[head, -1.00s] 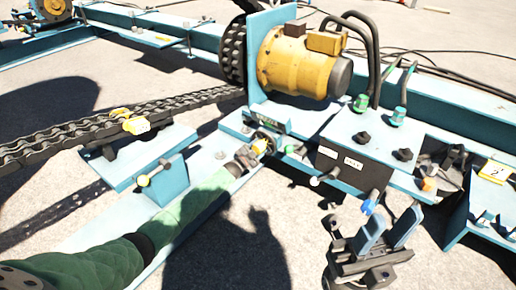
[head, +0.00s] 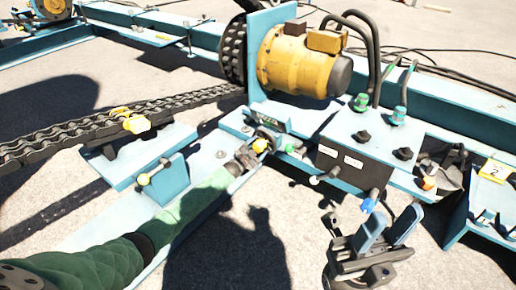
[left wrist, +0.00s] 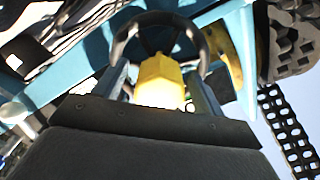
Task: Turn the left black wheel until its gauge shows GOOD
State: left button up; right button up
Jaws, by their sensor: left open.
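The black wheel (left wrist: 205,45) is a ring with spokes, seen close up in the left wrist view. A yellow block (left wrist: 160,82) stands in front of its middle. My left gripper (left wrist: 162,90) is open, with one finger on each side of the yellow block and the fingertips near the wheel's rim; contact cannot be told. In the head view the left gripper (head: 252,150) is small at the end of my green-sleeved arm, and the wheel is mostly hidden there. A small dark panel (head: 272,124) with greenish marks sits just above; its text is unreadable. My right gripper (head: 388,232) is open and empty.
A yellow motor (head: 300,62) stands behind the left gripper. A black box (head: 340,162) with white labels and a valve block with black knobs (head: 403,153) lie to the right. A chain (head: 70,138) runs along the left.

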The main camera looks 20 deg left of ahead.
aim_at(256, 150)
pick_arm(q)
jog(key=p+v, duration=0.1)
jog(key=v, duration=0.5)
jog(key=shift+s+p, duration=0.15)
jog(key=shift+p, duration=0.25)
jog(key=shift+s+a, duration=0.2)
jog(key=shift+s, duration=0.4)
dwell(0.4)
